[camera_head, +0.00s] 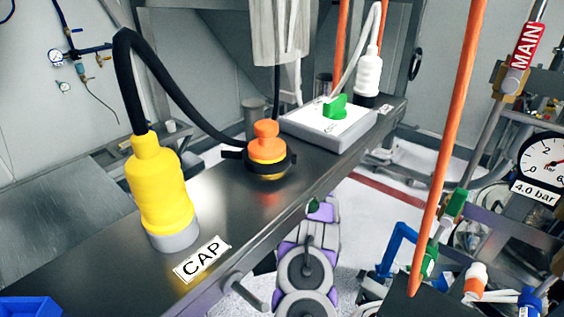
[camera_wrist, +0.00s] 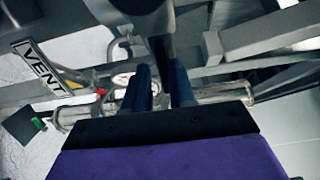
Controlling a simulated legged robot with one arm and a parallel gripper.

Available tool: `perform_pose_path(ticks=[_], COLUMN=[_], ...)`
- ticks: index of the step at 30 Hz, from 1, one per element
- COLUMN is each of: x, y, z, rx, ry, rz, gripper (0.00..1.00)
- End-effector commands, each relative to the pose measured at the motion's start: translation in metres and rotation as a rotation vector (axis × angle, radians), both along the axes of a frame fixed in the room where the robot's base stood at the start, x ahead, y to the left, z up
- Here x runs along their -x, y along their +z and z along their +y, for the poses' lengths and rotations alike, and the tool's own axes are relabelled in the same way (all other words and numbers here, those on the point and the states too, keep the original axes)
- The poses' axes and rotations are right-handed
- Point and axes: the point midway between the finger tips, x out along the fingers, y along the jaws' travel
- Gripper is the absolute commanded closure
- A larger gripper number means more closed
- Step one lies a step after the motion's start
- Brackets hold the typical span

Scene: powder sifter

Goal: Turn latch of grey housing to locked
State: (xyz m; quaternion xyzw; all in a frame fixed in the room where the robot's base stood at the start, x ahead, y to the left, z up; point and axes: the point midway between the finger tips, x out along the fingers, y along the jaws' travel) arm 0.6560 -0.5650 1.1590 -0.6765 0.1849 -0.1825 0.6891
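The grey housing (camera_head: 318,131) is a light box with a printed top, lying on the steel bench toward its far end. Its green latch (camera_head: 336,106) stands on the top face. My arm, purple and grey, rises from the bottom middle of the head view beside the bench's front edge, well short of the housing and apart from it. In the wrist view my gripper (camera_wrist: 161,88) shows two dark blue fingers with a gap between them, and nothing is clearly held. The housing and latch are not recognisable in the wrist view.
A yellow connector (camera_head: 160,190), a CAP label (camera_head: 202,259) and an orange-topped knob (camera_head: 266,150) occupy the bench (camera_head: 90,235). A white connector (camera_head: 368,75) stands behind the housing. An orange pole (camera_head: 448,150) and a pressure gauge (camera_head: 546,162) are at right. A VENT label (camera_wrist: 40,66) shows in the wrist view.

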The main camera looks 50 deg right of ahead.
Motion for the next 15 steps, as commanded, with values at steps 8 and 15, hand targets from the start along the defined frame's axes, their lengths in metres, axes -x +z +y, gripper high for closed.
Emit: perform_pose_path(ticks=[8,15], x=[0.0013,0.0055], y=[0.0038,0.0058], z=[0.0007,0.0039], rx=[0.004,0.006], ry=[0.0,-0.001], rz=[-0.005,-0.006], gripper=[0.63,0.63])
